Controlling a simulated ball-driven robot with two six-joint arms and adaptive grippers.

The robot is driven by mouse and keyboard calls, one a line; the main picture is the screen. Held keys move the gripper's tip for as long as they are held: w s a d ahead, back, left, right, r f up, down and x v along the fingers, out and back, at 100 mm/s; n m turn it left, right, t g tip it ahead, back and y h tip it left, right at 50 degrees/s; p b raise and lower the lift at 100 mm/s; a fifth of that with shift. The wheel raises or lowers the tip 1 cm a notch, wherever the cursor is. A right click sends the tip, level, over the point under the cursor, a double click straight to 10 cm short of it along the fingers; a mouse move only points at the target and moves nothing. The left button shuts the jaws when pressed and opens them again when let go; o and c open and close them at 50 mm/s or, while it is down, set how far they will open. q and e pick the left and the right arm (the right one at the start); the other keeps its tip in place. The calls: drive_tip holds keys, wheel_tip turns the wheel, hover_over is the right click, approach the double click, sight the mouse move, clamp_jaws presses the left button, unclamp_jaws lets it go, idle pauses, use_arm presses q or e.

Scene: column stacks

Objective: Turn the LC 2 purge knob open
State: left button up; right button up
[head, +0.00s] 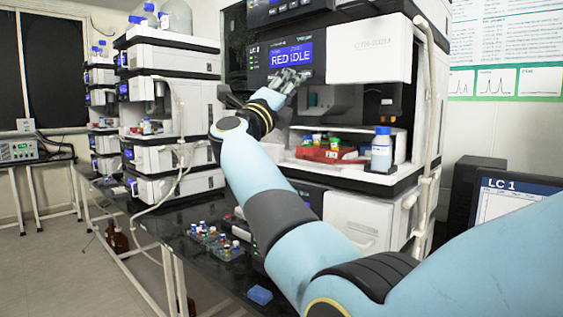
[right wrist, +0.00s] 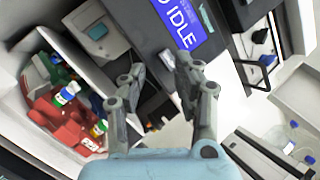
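The near instrument stack carries an LC 2 label (head: 254,51) beside a blue display (head: 291,55) reading "RED IDLE". Part of that display also shows in the right wrist view (right wrist: 182,22). My right gripper (head: 288,77) is just below the display, close to the front of the stack. In the right wrist view its fingers (right wrist: 158,88) stand apart with nothing visible between them. My left gripper is not in view.
Below sits a red tray (head: 325,154) with capped vials, beside a blue-capped bottle (head: 382,150). Vial racks (head: 215,240) and a blue block (head: 259,295) lie on the dark bench. More stacks (head: 165,100) stand left; an LC 1 monitor (head: 510,200) is at right.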

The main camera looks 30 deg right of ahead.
wheel_tip(320, 180, down, 16)
drive_tip(key=w+a+n+t+y, duration=0.1)
drive_tip(key=n+t+y, duration=0.4)
drive_tip(key=n, duration=0.6)
drive_tip(key=shift+w+a+t+y+b, duration=0.3)
drive_tip(key=shift+w+t+y+b, duration=0.1)
drive_tip(key=shift+w+y, duration=0.2)
